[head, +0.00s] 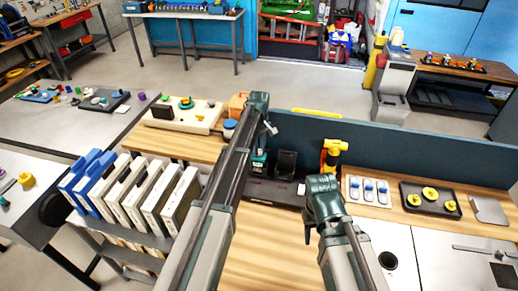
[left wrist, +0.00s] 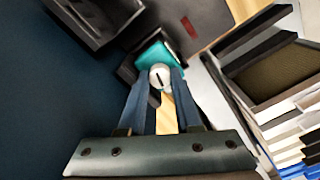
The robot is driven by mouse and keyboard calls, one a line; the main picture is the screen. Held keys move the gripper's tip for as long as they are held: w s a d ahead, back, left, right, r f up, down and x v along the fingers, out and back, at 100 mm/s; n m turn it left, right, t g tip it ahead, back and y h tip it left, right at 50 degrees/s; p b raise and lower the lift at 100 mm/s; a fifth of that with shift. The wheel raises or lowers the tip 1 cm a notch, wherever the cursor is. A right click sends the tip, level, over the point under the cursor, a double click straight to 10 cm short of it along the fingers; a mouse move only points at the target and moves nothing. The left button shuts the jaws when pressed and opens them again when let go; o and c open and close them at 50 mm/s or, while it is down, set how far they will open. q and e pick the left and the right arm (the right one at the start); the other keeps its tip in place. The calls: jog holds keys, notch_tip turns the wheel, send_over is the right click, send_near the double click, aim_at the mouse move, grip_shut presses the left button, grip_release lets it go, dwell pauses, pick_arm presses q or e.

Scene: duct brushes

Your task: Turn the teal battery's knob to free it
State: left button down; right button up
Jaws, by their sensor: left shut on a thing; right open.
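The teal battery (head: 259,168) stands in the black charger (head: 275,191) on the wooden bench, partly hidden behind my left arm in the head view. In the left wrist view the teal battery (left wrist: 157,53) shows its round white knob (left wrist: 160,76) with a dark slot mark. My left gripper (left wrist: 160,84) is shut on the knob, one finger on each side of it. Its fingertips cannot be made out clearly in the head view. My right gripper (head: 322,190) is open, over the bench in front of the yellow tool; its fingers are mostly hidden.
A yellow tool (head: 334,152) stands right of the charger. A dark blue panel (head: 400,150) runs along the bench's back. A black tray (head: 431,199) with yellow discs lies right. Upright cases (head: 150,190) stand left. Bare wood (head: 265,250) lies in front.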

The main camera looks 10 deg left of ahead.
dwell(0.5)
pick_arm(q)
jog(key=c, duration=0.6)
grip_release()
